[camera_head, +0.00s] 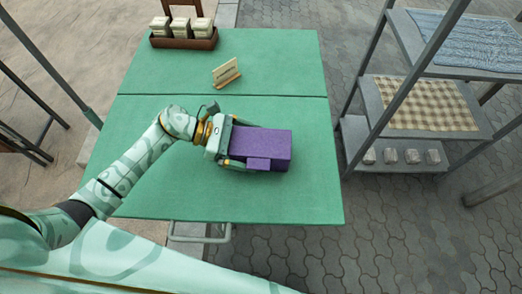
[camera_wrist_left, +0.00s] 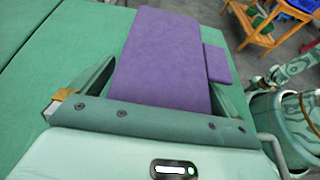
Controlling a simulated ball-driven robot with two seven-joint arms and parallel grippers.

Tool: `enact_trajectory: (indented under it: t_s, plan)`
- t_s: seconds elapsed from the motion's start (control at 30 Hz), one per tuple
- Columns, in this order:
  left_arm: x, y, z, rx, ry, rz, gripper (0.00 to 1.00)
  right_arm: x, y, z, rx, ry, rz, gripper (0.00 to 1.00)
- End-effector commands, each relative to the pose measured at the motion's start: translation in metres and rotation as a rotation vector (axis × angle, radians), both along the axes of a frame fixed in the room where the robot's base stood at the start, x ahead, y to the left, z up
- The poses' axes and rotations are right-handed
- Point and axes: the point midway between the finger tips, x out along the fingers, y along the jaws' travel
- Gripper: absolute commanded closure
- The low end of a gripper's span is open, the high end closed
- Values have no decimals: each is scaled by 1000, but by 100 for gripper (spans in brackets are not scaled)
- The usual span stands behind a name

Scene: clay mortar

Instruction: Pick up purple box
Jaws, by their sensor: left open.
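The purple box (camera_head: 265,147) lies on the green table (camera_head: 140,195), right of the middle, with a small purple block on its near side. It fills the middle of the left wrist view (camera_wrist_left: 163,60). My left gripper (camera_head: 232,145) comes from the left and is open. Its two fingers lie on either side of the box's left end, and the wrist view shows the box between the fingers (camera_wrist_left: 160,85). I cannot tell whether the fingers touch the box. My right gripper is not in view.
A wooden sign (camera_head: 226,73) and a brown tray (camera_head: 184,40) with several small containers stand at the back of the table. A metal shelf (camera_head: 425,110) with folded cloths stands to the right, apart from the table. The table's front is mostly clear.

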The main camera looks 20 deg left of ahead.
Motion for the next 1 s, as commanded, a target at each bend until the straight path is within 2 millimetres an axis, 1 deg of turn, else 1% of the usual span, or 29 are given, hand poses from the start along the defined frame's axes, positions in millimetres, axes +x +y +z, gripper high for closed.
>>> enact_trajectory:
  t_s: [0.2,0.23,0.27,0.3,0.37,0.4,0.43,0.67,0.77,0.87,0.97,1.0]
  plan:
    - [1,-1,-1,2,-1,1,0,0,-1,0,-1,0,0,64]
    - [1,-1,0,1,-1,0,3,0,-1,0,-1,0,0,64]
    - [1,-1,0,1,-1,0,11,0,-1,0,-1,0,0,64]
    - [1,-1,0,1,-1,0,22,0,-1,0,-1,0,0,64]
    - [0,-1,0,1,0,0,39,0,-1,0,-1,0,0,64]
    - [0,-1,0,1,0,0,50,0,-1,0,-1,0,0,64]
    - [0,-1,0,1,0,0,52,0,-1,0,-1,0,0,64]
    - [1,-1,0,0,-1,0,52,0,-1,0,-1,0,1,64]
    - [1,-1,5,1,-3,-1,52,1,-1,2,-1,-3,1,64]
    - [1,-1,15,1,-4,-2,52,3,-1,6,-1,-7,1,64]
    - [1,-1,33,2,-8,-2,52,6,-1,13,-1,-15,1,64]
    - [-2,1,40,4,-7,-2,52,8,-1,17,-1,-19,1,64]
